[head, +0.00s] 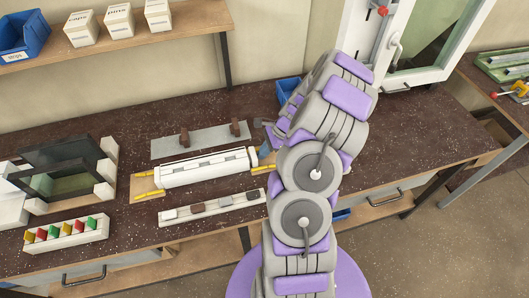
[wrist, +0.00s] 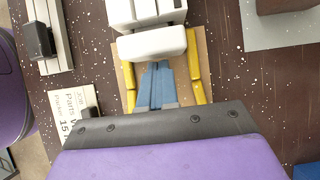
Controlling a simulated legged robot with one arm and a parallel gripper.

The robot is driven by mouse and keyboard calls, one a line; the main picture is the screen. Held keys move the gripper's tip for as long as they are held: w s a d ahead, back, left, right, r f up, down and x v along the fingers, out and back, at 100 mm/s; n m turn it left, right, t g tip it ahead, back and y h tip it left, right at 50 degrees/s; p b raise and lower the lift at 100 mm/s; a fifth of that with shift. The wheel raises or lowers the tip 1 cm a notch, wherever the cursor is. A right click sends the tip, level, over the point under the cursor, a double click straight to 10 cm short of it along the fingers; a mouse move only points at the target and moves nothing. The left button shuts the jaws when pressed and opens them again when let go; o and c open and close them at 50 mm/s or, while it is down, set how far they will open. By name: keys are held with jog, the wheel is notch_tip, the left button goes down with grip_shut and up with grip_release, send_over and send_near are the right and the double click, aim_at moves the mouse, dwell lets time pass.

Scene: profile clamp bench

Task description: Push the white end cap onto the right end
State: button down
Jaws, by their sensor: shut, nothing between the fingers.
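A white profile (head: 205,168) lies on a wooden board between yellow clamp pieces; its end also shows at the top of the wrist view (wrist: 145,12). The white end cap (wrist: 152,44) sits across the profile's right end, lined up with it; a thin dark line shows between them, and I cannot tell whether it is fully seated. My gripper (wrist: 157,68) has its blue fingers together, empty, with the tips at the cap's outer face, touching or very near. In the head view my gripper (head: 264,151) is at the profile's right end, partly hidden by my arm.
Yellow clamp pieces (wrist: 198,78) flank my fingers. A white strip with small caps (head: 211,206) lies in front, and a grey plate with two brown blocks (head: 200,139) behind. A printed card (wrist: 75,112) lies nearby. A rack of coloured pieces (head: 66,234) stands left.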

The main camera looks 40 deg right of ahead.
jog(key=shift+w+a+p, duration=0.25)
jog(key=shift+a+p, duration=0.15)
jog(key=shift+a, duration=0.05)
dwell(0.9)
jog(key=shift+d, duration=0.1)
jog(key=shift+s+d+p, duration=0.45)
jog(key=shift+d+p, duration=0.05)
jog(key=shift+d, duration=0.3)
notch_tip(320, 180, up, 8)
jog(key=p, duration=0.6)
dwell(0.6)
